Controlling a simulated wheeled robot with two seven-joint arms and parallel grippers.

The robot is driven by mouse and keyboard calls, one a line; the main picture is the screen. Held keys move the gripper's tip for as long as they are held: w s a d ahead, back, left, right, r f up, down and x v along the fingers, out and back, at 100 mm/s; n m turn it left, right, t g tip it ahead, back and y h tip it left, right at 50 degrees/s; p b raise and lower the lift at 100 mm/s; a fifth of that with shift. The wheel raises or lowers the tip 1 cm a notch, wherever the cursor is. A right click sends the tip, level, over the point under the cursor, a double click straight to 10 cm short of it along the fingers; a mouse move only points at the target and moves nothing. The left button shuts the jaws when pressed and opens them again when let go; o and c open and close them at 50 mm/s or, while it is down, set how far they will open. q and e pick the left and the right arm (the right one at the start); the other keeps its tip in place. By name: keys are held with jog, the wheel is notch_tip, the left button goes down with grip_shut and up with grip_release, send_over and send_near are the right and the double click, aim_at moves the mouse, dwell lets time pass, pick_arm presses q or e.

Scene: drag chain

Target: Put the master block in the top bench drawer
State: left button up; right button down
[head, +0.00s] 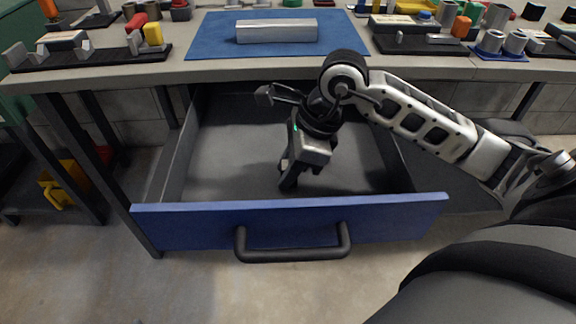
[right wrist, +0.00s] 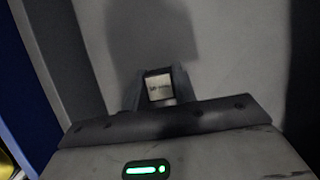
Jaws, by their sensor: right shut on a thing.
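The bench drawer (head: 290,222) with a blue front and a black handle is pulled open under the bench top. My right gripper (head: 287,184) points down inside the drawer, above or near its grey floor. In the right wrist view, its two fingers (right wrist: 158,90) are shut on the master block (right wrist: 159,87), a small pale block with dark marking on its face. In the head view the block is hidden by the fingers. I cannot tell whether it touches the drawer floor. My left gripper is not in view.
The bench top (head: 200,70) is above and behind the drawer. A blue mat (head: 215,40) with a silver bar (head: 277,31) lies on it, with fixtures and parts on both sides. The drawer floor around my gripper is clear. Drawer walls stand left and right.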

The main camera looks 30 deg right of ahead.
jog(key=shift+f, duration=0.1)
jog(key=c, duration=1.1)
grip_release()
jog(key=shift+d+r, duration=0.1)
jog(key=shift+r, duration=0.3)
jog(key=p+v, duration=0.1)
jog(key=v, duration=1)
jog(key=shift+s+r, duration=0.1)
jog(key=shift+r, duration=0.15)
